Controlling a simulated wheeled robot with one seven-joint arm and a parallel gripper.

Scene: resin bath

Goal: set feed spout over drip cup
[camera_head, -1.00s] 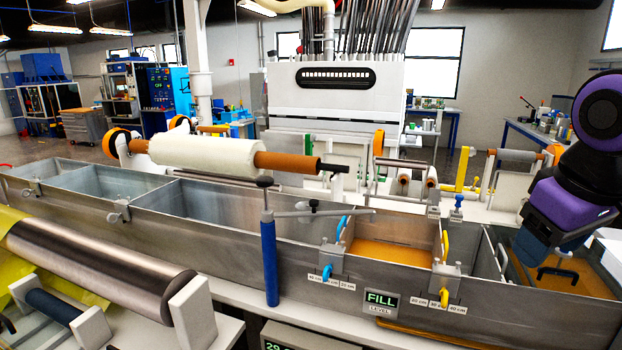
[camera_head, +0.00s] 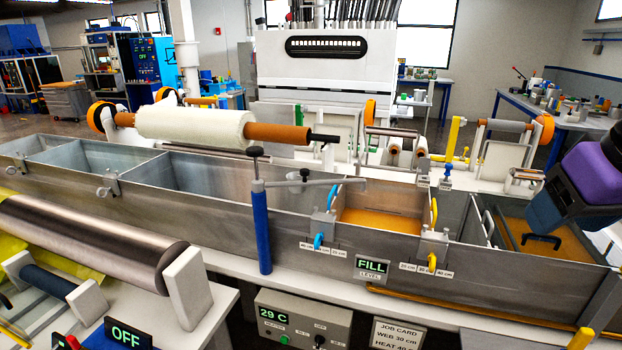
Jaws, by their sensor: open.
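The feed spout (camera_head: 325,183) appears to be the thin grey pipe on a blue post (camera_head: 260,232) at the near wall of the bath. My gripper (camera_head: 541,245) is at the right, over the rightmost amber compartment, well right of the spout. Its dark jaws are apart and hold nothing.
The long steel bath (camera_head: 180,207) crosses the view. Clamps with blue and yellow handles stand on its near wall. A white roll (camera_head: 195,124) lies above the bath. A large steel roller (camera_head: 90,240) lies front left. A control box (camera_head: 290,320) sits below.

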